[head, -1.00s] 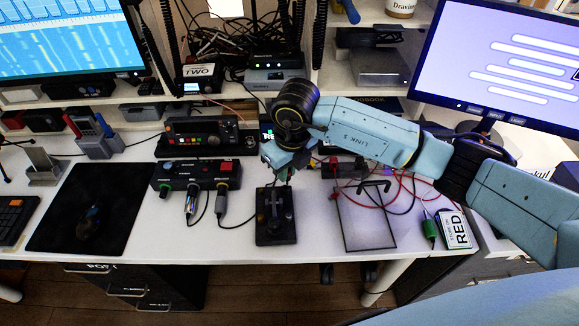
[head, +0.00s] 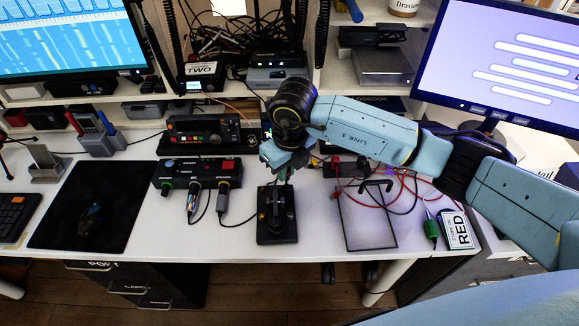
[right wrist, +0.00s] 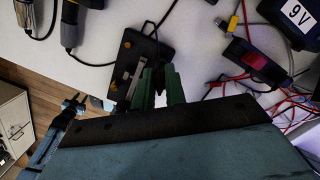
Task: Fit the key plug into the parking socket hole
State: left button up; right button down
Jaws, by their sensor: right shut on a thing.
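My right gripper (head: 279,178) points down over the black key unit (head: 277,222) on the desk. In the right wrist view its two green fingers (right wrist: 160,88) stand close by the key unit's edge and silver lever. The thing between the fingers is mostly hidden and I cannot name it. A black box with a red button (head: 224,166) stands to the left, with a silver plug (head: 191,204) and a grey plug (head: 222,203) at its front. I cannot tell which hole is the parking socket. A blue gripper, seemingly my left (right wrist: 75,101), shows near the desk edge; its jaw state is unclear.
A dark mat (head: 75,228) with a mouse lies at the left. Loose cables lie near my right gripper.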

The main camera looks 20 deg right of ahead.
pick_arm(q)
jog(key=shift+s+a+f, duration=0.1)
jog(key=shift+a+f, duration=0.05)
jog(key=shift+f, duration=0.2)
pick_arm(e)
jog(key=shift+f, duration=0.3)
